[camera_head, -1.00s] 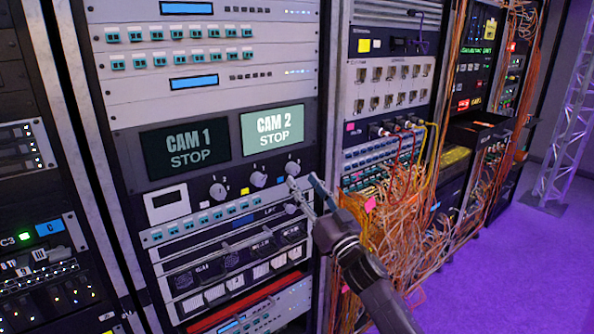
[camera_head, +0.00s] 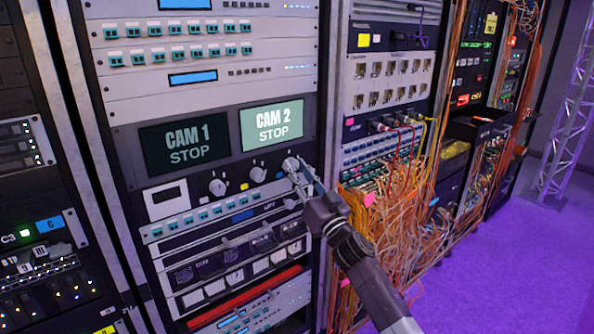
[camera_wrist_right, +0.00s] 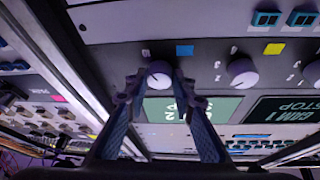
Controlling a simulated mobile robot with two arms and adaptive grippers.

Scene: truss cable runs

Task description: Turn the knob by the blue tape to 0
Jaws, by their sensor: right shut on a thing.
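In the right wrist view, which shows the panel upside down, a pale round knob (camera_wrist_right: 158,75) sits between the fingertips of my right gripper (camera_wrist_right: 156,88). The blue tape (camera_wrist_right: 185,50) is on the panel close beside this knob. In the head view it is the rightmost of three knobs (camera_head: 290,164), below the CAM 2 screen. My right gripper (camera_head: 296,171) is shut on it there and partly covers it. The knob's pointer and the scale numbers around it are too small to read. My left gripper is in neither view.
The middle knob (camera_head: 258,174) and left knob (camera_head: 217,187) are close by, with yellow tape (camera_head: 244,187) between them. The CAM 2 screen (camera_head: 272,126) reads STOP. Orange cables (camera_head: 385,215) hang thickly right of my arm.

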